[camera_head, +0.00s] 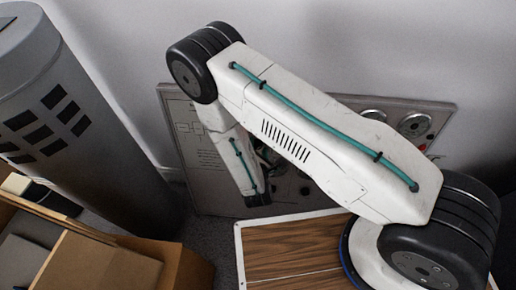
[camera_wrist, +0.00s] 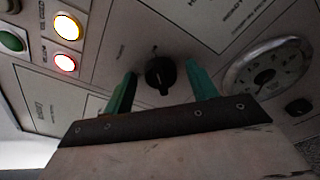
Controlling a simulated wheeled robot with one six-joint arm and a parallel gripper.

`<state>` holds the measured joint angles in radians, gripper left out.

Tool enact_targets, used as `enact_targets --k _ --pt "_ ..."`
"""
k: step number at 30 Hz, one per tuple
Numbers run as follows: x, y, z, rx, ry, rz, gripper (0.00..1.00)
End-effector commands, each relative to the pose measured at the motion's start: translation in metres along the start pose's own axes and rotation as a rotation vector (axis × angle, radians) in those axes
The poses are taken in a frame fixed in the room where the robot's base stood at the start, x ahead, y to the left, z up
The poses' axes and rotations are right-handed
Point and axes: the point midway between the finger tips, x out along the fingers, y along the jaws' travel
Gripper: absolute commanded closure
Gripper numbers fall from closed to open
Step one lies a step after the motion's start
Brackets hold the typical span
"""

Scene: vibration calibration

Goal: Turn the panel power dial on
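The panel (camera_head: 200,160) is a grey board leaning against the wall behind my arm, and my arm hides much of it in the head view. In the wrist view the power dial (camera_wrist: 160,74) is a black knob on the light panel face (camera_wrist: 95,60). My gripper (camera_wrist: 160,88) has two green fingers, one on each side of the dial, with visible gaps to it. The fingers are apart and hold nothing. In the head view the gripper end is mostly hidden behind my arm.
In the wrist view a round gauge (camera_wrist: 266,68) is right of the dial. A lit yellow lamp (camera_wrist: 67,27), a lit red lamp (camera_wrist: 65,62) and a green button (camera_wrist: 11,42) are at left. Cardboard boxes (camera_head: 95,262) and a grey cylinder (camera_head: 85,120) stand left of the panel.

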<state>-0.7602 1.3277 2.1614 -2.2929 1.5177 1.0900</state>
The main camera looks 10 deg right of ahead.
Motion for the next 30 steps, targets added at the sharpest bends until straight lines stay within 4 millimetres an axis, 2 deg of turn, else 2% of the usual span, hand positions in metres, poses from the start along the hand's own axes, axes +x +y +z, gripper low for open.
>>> enact_targets --k 7,15,21,30 --pt "-0.008 0.0 -0.001 -0.001 0.001 0.0 0.42" --pt "-0.053 0.001 -0.002 -0.003 0.004 0.003 0.42" --pt "-0.074 0.001 -0.001 -0.001 0.002 0.001 0.42" --pt "-0.078 0.0 0.0 0.0 0.0 0.0 0.42"
